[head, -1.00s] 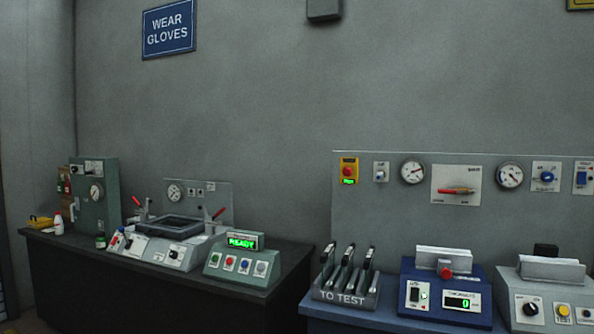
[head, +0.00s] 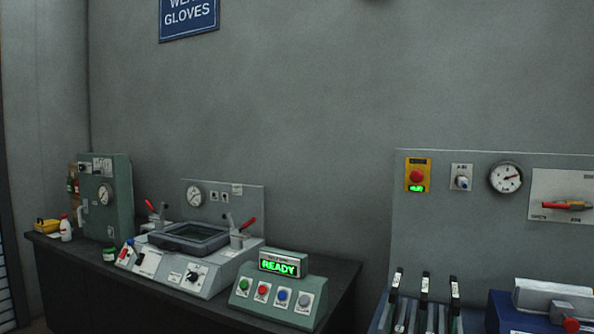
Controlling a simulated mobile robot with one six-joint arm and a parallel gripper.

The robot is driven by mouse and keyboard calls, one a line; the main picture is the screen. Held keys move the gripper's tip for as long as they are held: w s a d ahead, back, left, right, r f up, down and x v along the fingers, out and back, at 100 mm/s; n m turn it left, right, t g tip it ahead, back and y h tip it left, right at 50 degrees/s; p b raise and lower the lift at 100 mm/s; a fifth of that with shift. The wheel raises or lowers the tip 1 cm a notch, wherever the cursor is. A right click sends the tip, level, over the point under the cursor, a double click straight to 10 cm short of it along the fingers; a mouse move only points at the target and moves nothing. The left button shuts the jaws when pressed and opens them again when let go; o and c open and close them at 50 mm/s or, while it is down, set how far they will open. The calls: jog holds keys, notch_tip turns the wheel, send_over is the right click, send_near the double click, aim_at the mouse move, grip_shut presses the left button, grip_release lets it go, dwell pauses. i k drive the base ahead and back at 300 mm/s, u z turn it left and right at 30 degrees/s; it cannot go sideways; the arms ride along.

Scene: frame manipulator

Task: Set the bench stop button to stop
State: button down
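A red mushroom button on a yellow plate (head: 417,175) is mounted on the upper left of the grey back panel at the right. A small green lit display (head: 416,188) sits just below the red button; its text is too small to read. It looks like the bench stop button. My gripper is not in view.
A dark bench at the left carries a green console with a lit READY display (head: 279,264), a machine with a grey tray (head: 188,237) and a green cabinet (head: 106,195). A rack of dark-handled tools (head: 425,305) and a blue device (head: 540,305) stand below the panel.

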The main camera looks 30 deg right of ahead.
aim_at(417, 176)
jog(key=z, duration=0.35)
jog(key=i, duration=1.3)
jog(key=z, duration=0.85)
jog(key=i, duration=0.45)
jog(key=z, duration=0.4)
jog(key=k, duration=0.95)
jog(key=z, duration=0.2)
jog(key=i, duration=0.95)
jog(key=u, duration=0.05)
